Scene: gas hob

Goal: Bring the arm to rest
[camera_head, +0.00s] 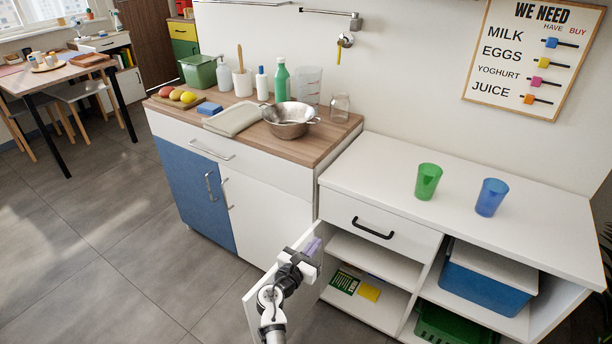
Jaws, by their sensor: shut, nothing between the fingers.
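My arm rises from the bottom edge of the view, and my gripper (304,264) is at its upper end. The gripper is shut, with nothing held. It is in front of an open white cabinet door (256,314) that swings out from the low white cabinet. A small purple patch (313,245) shows just beyond the gripper; I cannot tell what it is. I cannot tell whether the gripper touches the door, as the arm covers part of it.
The low cabinet's top (470,209) holds a green cup (428,181) and a blue cup (491,197). Its open shelves hold a blue bin (485,282) and a green crate (450,326). The wooden counter (340,135) bears a colander (289,118). Floor (150,285) at left is clear.

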